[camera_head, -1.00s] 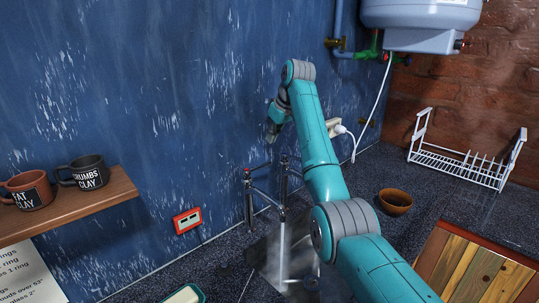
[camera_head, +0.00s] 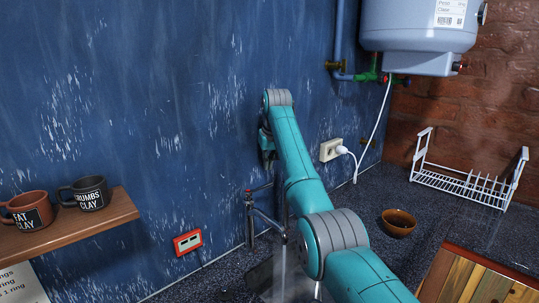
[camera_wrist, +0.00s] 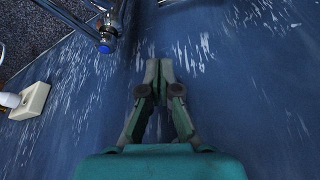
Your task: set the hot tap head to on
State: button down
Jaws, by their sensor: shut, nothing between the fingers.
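The tap stands against the blue wall at the sink. Its head with a small red mark (camera_head: 249,192) is at the left in the head view, and the metal spout (camera_head: 278,232) reaches forward from it. My arm hides the tap's right side there. In the wrist view a tap head with a blue end (camera_wrist: 106,47) shows at upper left. My gripper (camera_wrist: 159,66) is shut and empty, close to the wall. In the head view my gripper (camera_head: 268,164) is above and right of the red-marked head, apart from it.
A white socket with plug (camera_head: 331,149) is on the wall right of my arm. A shelf (camera_head: 75,232) with two mugs juts out at left. A red-framed wall box (camera_head: 188,242) is left of the tap. A brown bowl (camera_head: 398,223) and white rack (camera_head: 465,182) stand at right.

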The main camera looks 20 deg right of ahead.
jog(key=shift+s+a+f, duration=0.1)
jog(key=shift+s+f, duration=1.4)
jog(key=shift+f, duration=0.1)
